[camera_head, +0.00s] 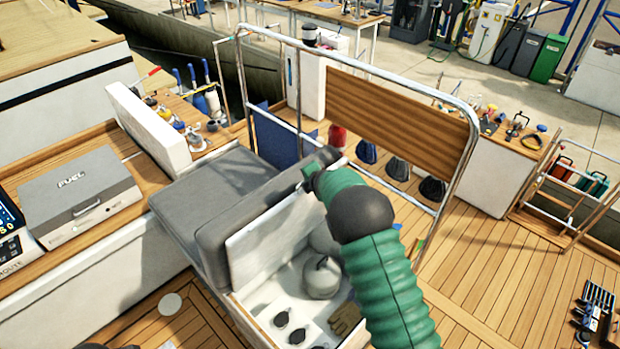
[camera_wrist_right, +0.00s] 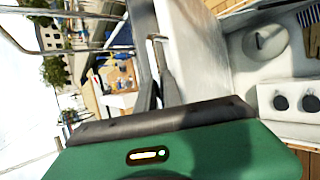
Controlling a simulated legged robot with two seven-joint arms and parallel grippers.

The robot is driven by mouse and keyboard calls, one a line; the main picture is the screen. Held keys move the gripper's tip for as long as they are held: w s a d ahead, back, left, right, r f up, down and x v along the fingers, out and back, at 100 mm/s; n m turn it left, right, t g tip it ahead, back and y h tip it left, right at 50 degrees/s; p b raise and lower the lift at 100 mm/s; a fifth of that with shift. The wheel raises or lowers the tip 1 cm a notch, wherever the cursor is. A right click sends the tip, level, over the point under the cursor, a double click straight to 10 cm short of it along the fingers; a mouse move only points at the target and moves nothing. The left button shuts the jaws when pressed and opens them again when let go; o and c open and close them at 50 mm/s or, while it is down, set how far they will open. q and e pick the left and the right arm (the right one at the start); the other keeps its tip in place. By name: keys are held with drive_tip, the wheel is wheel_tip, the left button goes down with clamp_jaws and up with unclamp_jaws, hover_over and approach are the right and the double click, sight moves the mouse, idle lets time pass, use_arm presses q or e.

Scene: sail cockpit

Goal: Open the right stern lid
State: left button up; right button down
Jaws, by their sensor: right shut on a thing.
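The right stern lid (camera_head: 270,240) stands tilted up, its grey cushion on the left and its white inner face toward the open locker (camera_head: 285,325). The white inner face also shows in the right wrist view (camera_wrist_right: 190,50). My right gripper (camera_head: 318,170) is at the lid's upper far corner, shut on its edge; my green arm hides part of this. In the right wrist view the dark fingers (camera_wrist_right: 158,85) lie against the lid's edge. My left gripper is not in view.
The locker holds a round grey thing (camera_head: 322,277) and dark round fittings (camera_head: 281,319). A steel rail with a wooden panel (camera_head: 395,110) stands behind the lid. The wooden deck (camera_head: 500,270) at right has open room.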

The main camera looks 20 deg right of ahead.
drive_tip(key=shift+s+f, duration=0.1)
drive_tip(key=shift+f, duration=0.1)
drive_tip(key=c, duration=1.5)
unclamp_jaws()
drive_tip(key=shift+a, duration=0.15)
drive_tip(key=shift+s+r, duration=0.15)
drive_tip(key=shift+s, duration=0.05)
drive_tip(key=b+v, duration=0.2)
drive_tip(key=v, duration=1.4)
drive_tip(key=shift+r, duration=0.25)
drive_tip(key=shift+w, duration=0.1)
